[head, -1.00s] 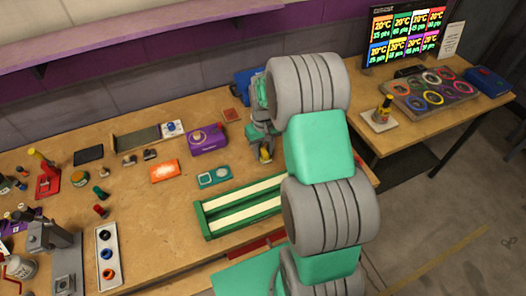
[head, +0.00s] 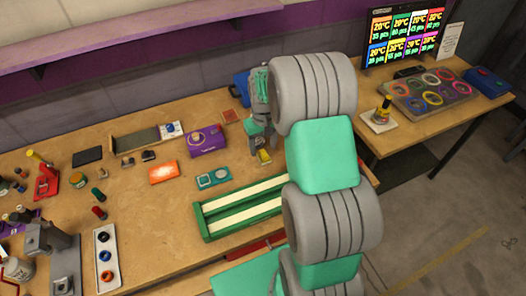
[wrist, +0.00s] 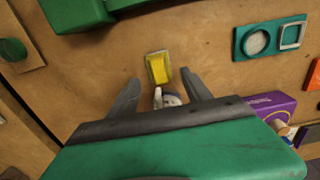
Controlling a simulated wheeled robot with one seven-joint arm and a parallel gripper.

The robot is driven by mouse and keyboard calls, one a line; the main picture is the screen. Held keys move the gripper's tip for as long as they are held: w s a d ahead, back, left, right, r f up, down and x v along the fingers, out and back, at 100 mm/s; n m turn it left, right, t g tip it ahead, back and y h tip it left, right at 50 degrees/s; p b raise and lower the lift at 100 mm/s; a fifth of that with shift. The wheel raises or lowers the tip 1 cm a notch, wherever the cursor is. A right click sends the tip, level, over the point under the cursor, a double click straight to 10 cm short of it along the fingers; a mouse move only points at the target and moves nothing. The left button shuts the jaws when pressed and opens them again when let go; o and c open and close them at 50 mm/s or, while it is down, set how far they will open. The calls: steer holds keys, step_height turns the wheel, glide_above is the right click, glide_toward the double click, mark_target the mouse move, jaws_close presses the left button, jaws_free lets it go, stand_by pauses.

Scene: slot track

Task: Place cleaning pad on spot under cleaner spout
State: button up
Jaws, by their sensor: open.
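A small yellow block on a dull greenish base, possibly the cleaning pad, lies on the wooden table; it shows in the wrist view (wrist: 159,69) and in the head view (head: 264,156). My gripper (wrist: 159,82) is open and points down, its fingers spread on either side just short of the yellow block. A white rounded piece with a narrow tip (wrist: 168,98), possibly the cleaner spout, shows between the fingers; its lower part is hidden by my gripper. Nothing is held. In the head view my gripper (head: 262,138) is partly hidden by my arm.
A teal plate with a round and a square inset (head: 212,178) and a purple box (head: 207,141) are to the left. A green rack with pale strips (head: 240,206) is in front. A blue object (head: 241,88) stands behind.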

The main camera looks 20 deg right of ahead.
mark_target(263, 151)
step_height(263, 151, up, 13)
steer(key=s+a+b, duration=0.2)
steer(key=s+a, duration=0.1)
steer(key=s+a+r+t, duration=0.1)
steer(key=s+a+t, duration=0.1)
steer(key=s, duration=0.5)
steer(key=s+a+r+t, duration=0.1)
steer(key=s+a+t, duration=0.1)
steer(key=s+a, duration=0.3)
steer(key=shift+s+a+r, duration=0.25)
steer(key=shift+s+r, duration=0.1)
steer(key=shift+s, duration=0.6)
